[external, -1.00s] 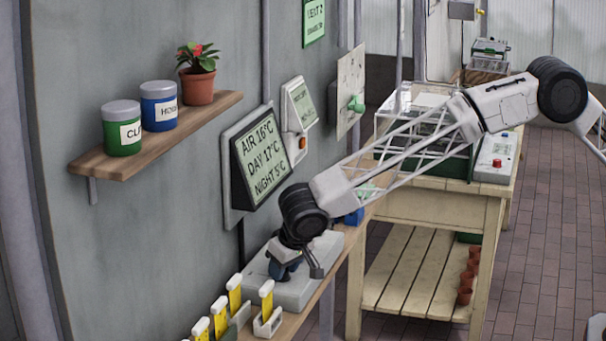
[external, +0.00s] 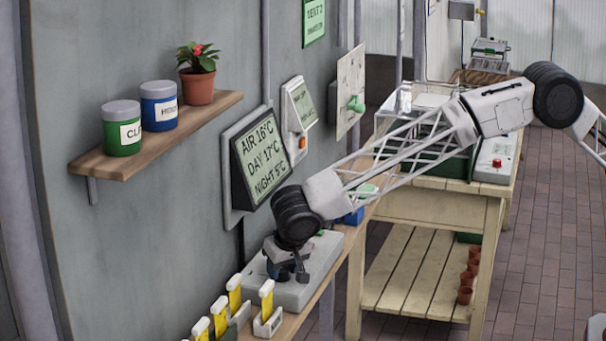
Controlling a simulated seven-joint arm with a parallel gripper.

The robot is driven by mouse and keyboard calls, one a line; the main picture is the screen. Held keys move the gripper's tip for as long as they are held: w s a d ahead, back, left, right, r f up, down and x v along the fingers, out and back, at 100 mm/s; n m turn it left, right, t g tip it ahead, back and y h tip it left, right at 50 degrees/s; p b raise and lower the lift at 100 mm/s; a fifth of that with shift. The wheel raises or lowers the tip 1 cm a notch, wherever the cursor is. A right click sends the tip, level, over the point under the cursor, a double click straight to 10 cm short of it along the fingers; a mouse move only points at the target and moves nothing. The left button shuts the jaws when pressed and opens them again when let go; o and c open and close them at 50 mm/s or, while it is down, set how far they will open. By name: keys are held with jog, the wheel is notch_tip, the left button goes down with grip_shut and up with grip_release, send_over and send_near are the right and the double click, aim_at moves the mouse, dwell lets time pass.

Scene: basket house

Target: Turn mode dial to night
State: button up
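A light grey control box (external: 325,252) sits on the wooden wall bench under the display. My gripper (external: 286,270) points down at the box's top, close to it or touching it. A small dark blue part shows among the fingers; I cannot tell whether it is the mode dial or part of my gripper. The dial's pointer and markings are not readable, and my wrist covers much of the box top. Whether the fingers are closed on anything is unclear. The wall display (external: 262,160) reads AIR 16°C, DAY 17°C, NIGHT 5°C.
Yellow-and-white labelled holders (external: 268,300) stand just in front of the box. A blue item (external: 353,217) lies behind it on the bench. A wooden shelf (external: 125,165) with two jars and a potted plant is on the wall. A slatted table (external: 440,207) stands to the right.

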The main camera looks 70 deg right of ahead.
aim_at(289, 285)
jog(key=o, duration=0.3)
jog(key=shift+r, duration=0.15)
jog(key=v, duration=0.7)
jog(key=shift+r, duration=0.25)
jog(key=shift+a, duration=0.1)
